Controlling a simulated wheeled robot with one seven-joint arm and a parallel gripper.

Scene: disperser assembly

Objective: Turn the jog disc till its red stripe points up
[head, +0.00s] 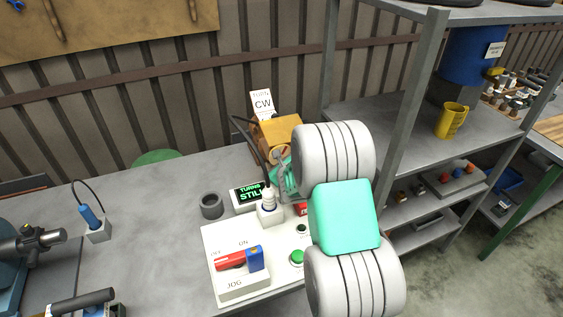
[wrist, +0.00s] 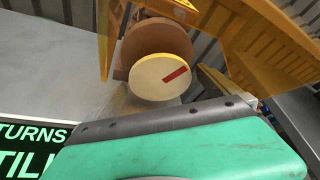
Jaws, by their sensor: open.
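The jog disc (wrist: 159,77) is a pale yellow round face in front of a brown round body, under the orange housing (wrist: 270,40). Its red stripe (wrist: 176,74) slants toward the upper right in the wrist view, not straight up. In the head view the disc (head: 279,153) is small and partly hidden by my arm. My gripper (head: 284,181) is open and close in front of the disc, mostly hidden behind my own arm in the head view. Its green and grey body fills the bottom of the wrist view. I see no contact with the disc.
A small display (head: 249,194) reads "TURNS STILL". A sign (head: 263,103) reads "TURN CW". A control box (head: 243,275) with a red lever, a blue block and a green button (head: 297,257) stands in front. A dark ring (head: 212,205) lies left of the display.

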